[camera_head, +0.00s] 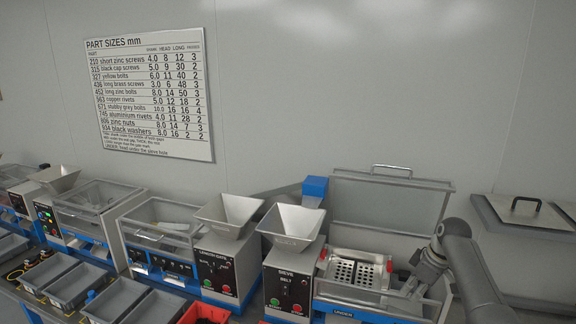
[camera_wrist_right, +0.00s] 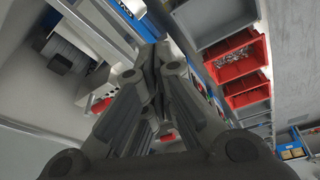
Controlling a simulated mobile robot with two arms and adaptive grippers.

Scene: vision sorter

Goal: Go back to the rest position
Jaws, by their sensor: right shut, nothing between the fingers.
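My right arm comes in from the right in the head view, and its dark grey right gripper (camera_head: 412,284) is over the right side of the open sieve machine (camera_head: 287,290). The right wrist view shows the right gripper (camera_wrist_right: 158,52) close up, with its fingers together and nothing between them. The perforated sieve plate (camera_head: 352,273) lies to the left of the gripper. I cannot tell whether the gripper touches the machine. My left gripper is not in view.
The sieve's clear lid (camera_head: 388,203) stands raised behind the gripper. Steel hoppers (camera_head: 291,224) stand to the left. A red bin (camera_head: 203,314) and grey bins (camera_head: 78,286) line the front. In the wrist view, a red bin (camera_wrist_right: 235,60) holds small parts. A grey lidded box (camera_head: 525,212) sits at right.

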